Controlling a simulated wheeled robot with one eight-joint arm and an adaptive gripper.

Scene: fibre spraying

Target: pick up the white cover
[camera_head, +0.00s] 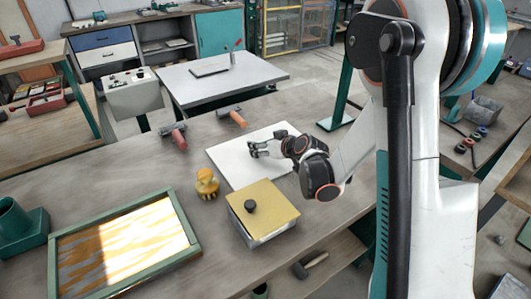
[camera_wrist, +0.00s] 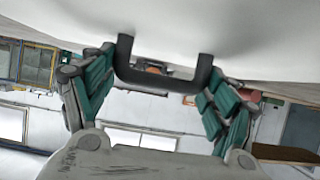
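The white cover (camera_head: 235,163) is a flat white panel lying on the workbench in the head view, behind the yellow-topped box. My gripper (camera_head: 258,150) is low over its middle, reaching in from the right. In the wrist view the cover's white surface (camera_wrist: 260,35) fills the top, with a black U-shaped handle (camera_wrist: 160,82) standing from it. My gripper's green fingers (camera_wrist: 163,65) are spread, one at each end of the handle, very close to it. I cannot tell whether they touch it.
A box with a yellow lid and black knob (camera_head: 263,205) stands just in front of the cover. A yellow-brown object (camera_head: 207,184) and a green-framed screen (camera_head: 62,258) are to the left. Two red- or orange-handled tools (camera_head: 178,138) lie behind.

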